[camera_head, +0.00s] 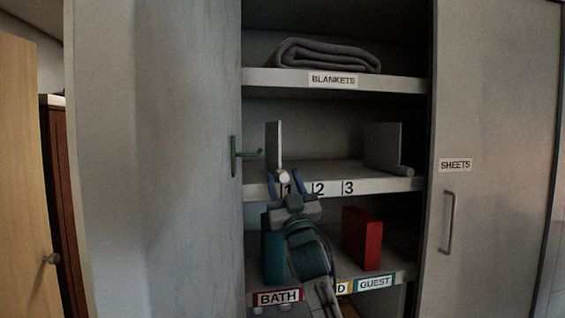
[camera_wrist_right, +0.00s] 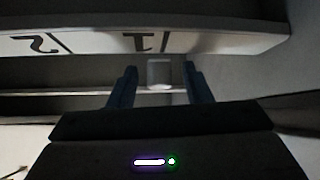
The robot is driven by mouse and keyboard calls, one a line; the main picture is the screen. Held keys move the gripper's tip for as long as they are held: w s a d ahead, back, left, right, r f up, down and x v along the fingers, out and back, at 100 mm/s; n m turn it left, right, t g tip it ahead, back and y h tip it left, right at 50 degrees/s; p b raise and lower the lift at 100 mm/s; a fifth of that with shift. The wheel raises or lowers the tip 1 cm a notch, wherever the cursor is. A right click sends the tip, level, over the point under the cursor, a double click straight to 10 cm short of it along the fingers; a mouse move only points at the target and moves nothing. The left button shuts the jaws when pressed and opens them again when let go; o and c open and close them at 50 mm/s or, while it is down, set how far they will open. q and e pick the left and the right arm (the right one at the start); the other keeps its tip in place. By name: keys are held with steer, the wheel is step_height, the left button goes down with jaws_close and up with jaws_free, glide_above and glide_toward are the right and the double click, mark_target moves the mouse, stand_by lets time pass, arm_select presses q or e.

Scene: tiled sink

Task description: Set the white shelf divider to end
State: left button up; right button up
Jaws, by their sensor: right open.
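The white shelf divider (camera_head: 274,146) stands upright near the left end of the middle shelf (camera_head: 335,172), by the mark 1. A pale round knob (camera_head: 284,177) shows at its front foot. My right gripper (camera_head: 284,174) is open, with one blue finger on each side of the knob. In the right wrist view the knob (camera_wrist_right: 160,73) shows between the open fingers (camera_wrist_right: 160,78); contact cannot be told. A second, greyer divider (camera_head: 383,145) with a front rod stands at the shelf's right end. My left gripper is not in view.
The shelf edge carries marks 1, 2 and 3, and the space between the dividers is clear. A folded blanket (camera_head: 327,55) lies above. A red box (camera_head: 361,238) and a teal item (camera_head: 273,250) stand below.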

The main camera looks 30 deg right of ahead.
steer(key=shift+p+x, duration=0.45)
steer(key=shift+x, duration=1)
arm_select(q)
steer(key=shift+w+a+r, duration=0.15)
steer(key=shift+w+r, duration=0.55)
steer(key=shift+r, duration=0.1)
arm_select(e)
jaws_close()
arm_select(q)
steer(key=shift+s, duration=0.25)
arm_select(e)
steer(key=a, duration=0.2)
steer(key=w+a, duration=0.1)
steer(key=a, duration=0.1)
jaws_free()
